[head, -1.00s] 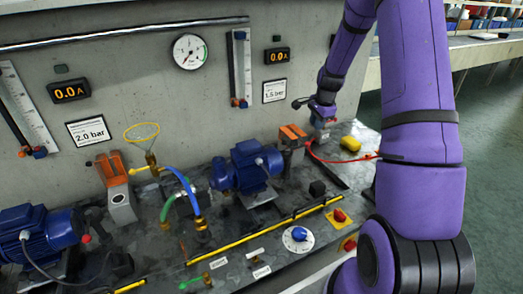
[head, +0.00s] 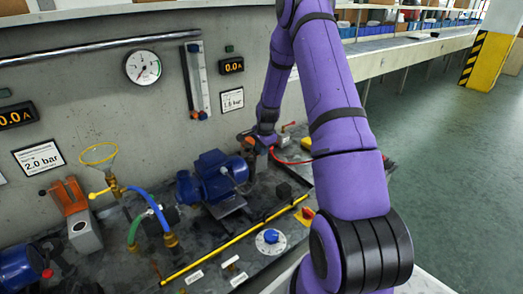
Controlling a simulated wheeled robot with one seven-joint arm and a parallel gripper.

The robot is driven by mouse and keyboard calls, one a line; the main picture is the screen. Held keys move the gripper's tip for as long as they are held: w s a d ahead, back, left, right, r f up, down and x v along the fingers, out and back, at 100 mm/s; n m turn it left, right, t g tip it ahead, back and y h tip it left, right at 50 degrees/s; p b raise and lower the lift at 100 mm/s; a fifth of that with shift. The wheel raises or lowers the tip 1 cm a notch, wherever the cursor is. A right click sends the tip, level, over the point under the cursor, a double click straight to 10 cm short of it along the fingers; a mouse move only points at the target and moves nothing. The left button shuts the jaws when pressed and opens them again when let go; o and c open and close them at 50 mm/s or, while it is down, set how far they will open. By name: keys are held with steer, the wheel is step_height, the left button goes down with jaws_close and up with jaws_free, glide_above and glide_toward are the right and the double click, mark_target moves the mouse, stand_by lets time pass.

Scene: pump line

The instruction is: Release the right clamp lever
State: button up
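The right clamp (head: 246,140) is a small orange block at the back of the bench, right of the blue pump motor. My gripper is at the end of the purple arm, beside and partly in front of this clamp; its fingers are too small and hidden to tell open from shut. I cannot make out the clamp's lever clearly, nor whether the gripper touches it. The left clamp (head: 70,196) is orange on a grey block, with a dark knob at its left side.
A blue motor (head: 216,180) stands left of the right clamp. A red hose (head: 290,161) runs right from the clamp area. A blue dial (head: 271,236) and a yellow rail (head: 235,242) lie along the front. The concrete wall with a gauge (head: 142,67) closes off the back.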

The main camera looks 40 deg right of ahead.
steer(key=shift+f, duration=0.25)
jaws_close()
